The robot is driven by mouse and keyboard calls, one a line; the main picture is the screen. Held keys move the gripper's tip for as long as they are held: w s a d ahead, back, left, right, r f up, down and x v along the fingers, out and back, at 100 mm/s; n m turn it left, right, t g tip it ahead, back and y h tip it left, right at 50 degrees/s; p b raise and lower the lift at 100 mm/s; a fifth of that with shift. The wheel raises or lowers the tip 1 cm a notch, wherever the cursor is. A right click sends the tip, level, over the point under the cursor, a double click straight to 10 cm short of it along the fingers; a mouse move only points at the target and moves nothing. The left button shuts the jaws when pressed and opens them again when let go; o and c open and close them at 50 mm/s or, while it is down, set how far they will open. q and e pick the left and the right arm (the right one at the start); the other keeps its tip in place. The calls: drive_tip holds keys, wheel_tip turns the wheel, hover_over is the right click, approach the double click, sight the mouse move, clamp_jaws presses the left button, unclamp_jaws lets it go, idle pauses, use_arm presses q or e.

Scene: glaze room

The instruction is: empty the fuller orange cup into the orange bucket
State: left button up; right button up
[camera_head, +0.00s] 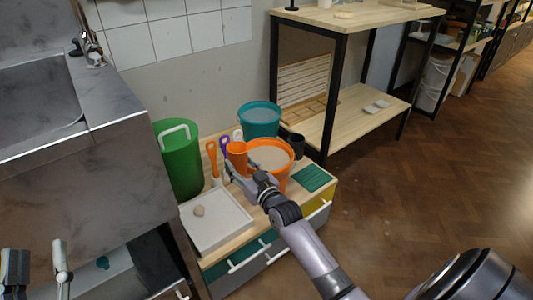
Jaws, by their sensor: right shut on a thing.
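An orange cup (237,158) is in my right gripper (240,172), whose arm reaches in from the lower right. The cup looks about upright, and I cannot see what is in it. It is at the left side of the orange bucket (278,178), overlapping its rim in the picture; I cannot tell whether they touch. The bucket is open and shows a pale beige-grey content. My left gripper (37,250) is at the lower left with its two fingers apart and nothing between them. I see no second orange cup.
A wooden-topped cabinet holds a green bin (178,160), a teal bucket (260,121), a dark cup (297,146), a white tray (215,222) with a small lump, and a green mat (312,178). Orange, purple and white handles stand behind the cup. A shelf unit stands behind; floor at right is clear.

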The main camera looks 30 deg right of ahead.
drive_tip(key=shift+w+d+r+m+g+p, duration=0.15)
drive_tip(key=shift+d+r+m+g+p, duration=0.3)
drive_tip(key=shift+m, duration=0.65)
drive_tip(key=shift+w+d+r+m+y, duration=0.1)
drive_tip(key=shift+d+r+m+y, duration=0.2)
drive_tip(key=shift+d+r+m, duration=0.4)
use_arm(q)
wheel_tip(320, 180, down, 12)
drive_tip(key=w+a+g+y+p, duration=0.1)
drive_tip(key=g+y, duration=0.1)
drive_tip(key=g, duration=0.5)
drive_tip(key=shift+a+r+p, duration=0.2)
drive_tip(key=shift+p, duration=0.2)
use_arm(e)
drive_tip(key=shift+w+d+f+m+g+y, duration=0.1)
drive_tip(key=shift+d+m+g+y, duration=0.15)
drive_tip(key=shift+m, duration=0.7)
drive_tip(key=shift+w+d+m+g+y, duration=0.1)
drive_tip(key=shift+d+m+g+y, duration=0.15)
drive_tip(key=shift+m, duration=0.65)
drive_tip(key=shift+w+d+f+m+g+y, duration=0.1)
drive_tip(key=shift+d+m+g+y, duration=0.15)
drive_tip(key=shift+m, duration=0.7)
